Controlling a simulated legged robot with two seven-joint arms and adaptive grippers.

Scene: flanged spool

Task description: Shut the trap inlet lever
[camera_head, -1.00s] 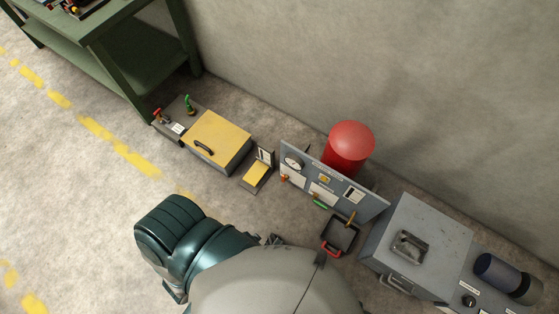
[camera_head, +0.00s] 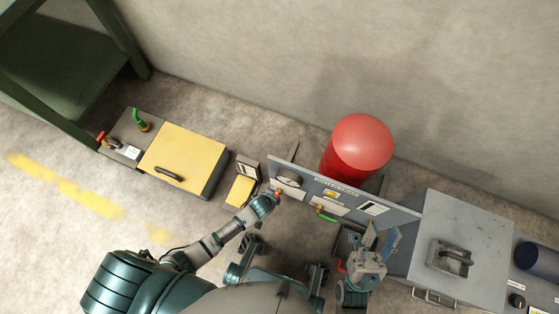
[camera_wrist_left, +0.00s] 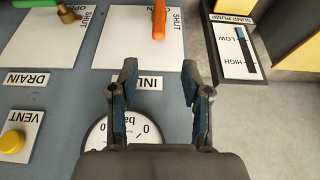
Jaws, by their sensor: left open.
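The trap inlet lever is an orange handle (camera_wrist_left: 158,20) on a white plate of the grey panel, above the INLET label (camera_wrist_left: 148,83) in the left wrist view. A SHUT mark is beside it. In the head view the lever (camera_head: 278,193) is small at the panel's left end. My left gripper (camera_wrist_left: 158,72) is open, with the lever's end beyond its fingertips and in line with the gap. In the head view my left gripper (camera_head: 270,199) is close to the lever; contact is not clear. My right gripper (camera_head: 383,238) looks open and empty in front of the panel's right part.
The panel (camera_head: 398,212) also carries a gauge (camera_wrist_left: 122,130), a green drain lever (camera_wrist_left: 38,4) and a yellow vent knob (camera_wrist_left: 12,141). A sump pump switch (camera_wrist_left: 238,48) stands beside it. A red tank (camera_head: 358,148) is behind, a grey box (camera_head: 470,220) right, a yellow-lidded box (camera_head: 183,158) left.

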